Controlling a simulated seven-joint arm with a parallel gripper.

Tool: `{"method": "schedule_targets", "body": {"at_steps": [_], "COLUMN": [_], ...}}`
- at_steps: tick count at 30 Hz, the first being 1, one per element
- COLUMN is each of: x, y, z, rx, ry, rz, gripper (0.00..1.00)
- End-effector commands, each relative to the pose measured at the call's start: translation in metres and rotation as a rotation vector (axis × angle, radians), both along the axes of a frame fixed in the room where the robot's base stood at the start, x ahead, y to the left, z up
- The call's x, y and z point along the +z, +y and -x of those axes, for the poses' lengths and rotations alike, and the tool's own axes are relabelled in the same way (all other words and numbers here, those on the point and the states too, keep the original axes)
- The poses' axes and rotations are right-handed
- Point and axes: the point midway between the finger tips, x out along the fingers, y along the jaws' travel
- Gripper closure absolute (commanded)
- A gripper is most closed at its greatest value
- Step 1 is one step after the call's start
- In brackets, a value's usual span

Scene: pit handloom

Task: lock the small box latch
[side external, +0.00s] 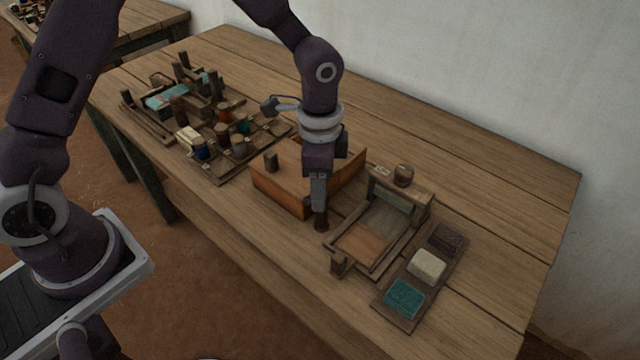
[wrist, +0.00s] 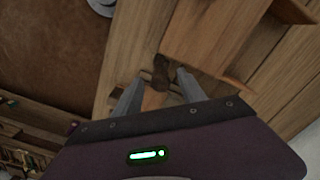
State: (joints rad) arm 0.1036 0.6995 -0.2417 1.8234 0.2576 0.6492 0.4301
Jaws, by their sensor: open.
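The small wooden box (side external: 282,192) stands mid-table in the side view, with an orange-brown front and a small dark block on its top. My gripper (side external: 320,222) points down at the box's right front corner and partly hides that side. In the wrist view my gripper (wrist: 160,76) has its two grey fingers apart. A small dark brown piece (wrist: 161,66) shows between the fingertips. It may be the latch, but I cannot tell whether a finger touches it. The latch's position is not clear in the side view.
A wooden frame (side external: 339,264) stands close to the right of my gripper. Beyond it lies a board (side external: 408,318) with teal, cream and dark blocks. A tray (side external: 222,178) of spools and a small loom stand to the left. The table's back right is clear.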

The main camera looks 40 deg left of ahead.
Motion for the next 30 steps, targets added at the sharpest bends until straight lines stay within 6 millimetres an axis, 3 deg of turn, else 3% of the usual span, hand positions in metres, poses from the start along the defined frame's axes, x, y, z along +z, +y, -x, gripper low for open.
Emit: {"method": "schedule_targets", "body": {"at_steps": [10, 21, 23, 26, 30], "x": [0.062, 0.071, 0.081, 0.122, 0.187], "y": [0.000, 0.000, 0.004, 0.025, 0.064], "z": [-0.001, 0.000, 0.003, 0.022, 0.083], "rx": [0.000, 0.003, 0.023, 0.129, 0.393], "ry": [-0.006, -0.003, -0.018, -0.091, -0.234], "rz": [0.001, 0.000, -0.004, -0.018, -0.002], "gripper": [0.52, 0.52, 0.52, 0.52, 0.52]}}
